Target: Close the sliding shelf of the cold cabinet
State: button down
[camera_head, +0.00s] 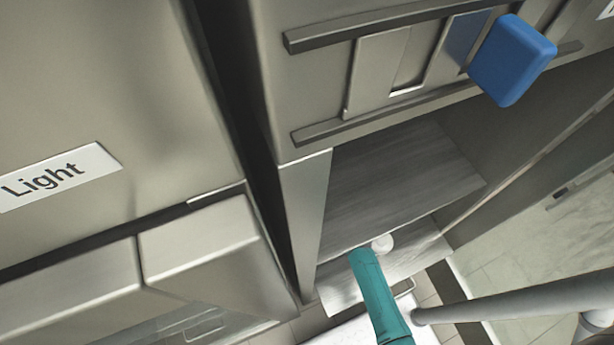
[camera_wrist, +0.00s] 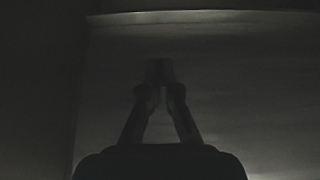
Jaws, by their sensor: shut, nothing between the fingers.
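The cabinet's open bay shows in the head view, below the front with the rails. A grey wood-grained panel (camera_head: 405,185) spans the bay. A lighter grained panel (camera_head: 337,292) shows below it and sticks out at its lower left. I cannot tell for sure which panel is the sliding shelf. In the wrist view my gripper (camera_wrist: 161,74) is shut and empty, fingertips together, in front of a dark flat panel (camera_wrist: 245,90) with a paler top edge. The picture is too dark to tell whether they touch. I cannot make out the gripper in the head view.
Above the bay, a blue block-shaped handle (camera_head: 512,60) sits by two dark horizontal rails (camera_head: 345,128). A steel cabinet with a "Light" label (camera_head: 58,177) stands at the left, across a narrow dark gap. Pale tiled floor (camera_head: 540,250) shows at the right.

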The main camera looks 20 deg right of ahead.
jog(key=x, duration=0.7)
jog(key=r+x, duration=0.1)
jog(key=x, duration=0.3)
jog(key=shift+w+a+f, duration=0.15)
jog(key=shift+w, duration=1.3)
jog(key=shift+w, duration=2.45)
